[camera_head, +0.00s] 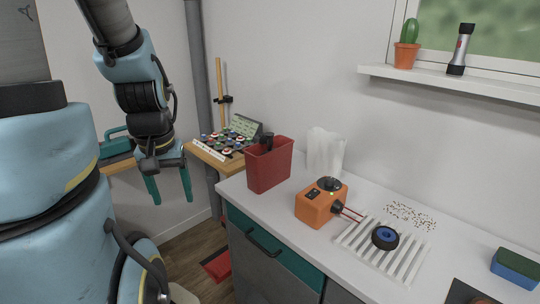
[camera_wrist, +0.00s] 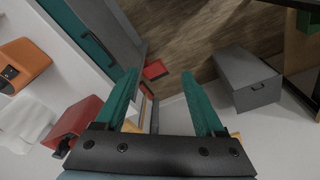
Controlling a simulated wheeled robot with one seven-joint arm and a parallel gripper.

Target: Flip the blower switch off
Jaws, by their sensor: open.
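An orange blower (camera_head: 320,205) stands on the white counter, with a black round cap on top, a small green light and a dark switch panel (camera_head: 313,194) on its upper left. A dark nozzle with red prongs points right toward a wheel. The switch's position is too small to tell. In the wrist view the orange blower (camera_wrist: 22,65) shows at the left edge. My gripper (camera_head: 170,198) hangs left of the counter, well apart from the blower. Its teal fingers (camera_wrist: 163,75) are spread with nothing between them.
A red bin (camera_head: 270,165) and a translucent white container (camera_head: 325,150) stand behind the blower. A black wheel with a blue hub (camera_head: 385,237) lies on a white slatted rack (camera_head: 352,239). A sponge block (camera_head: 515,268) is at right. A grey box (camera_wrist: 247,80) is on the floor.

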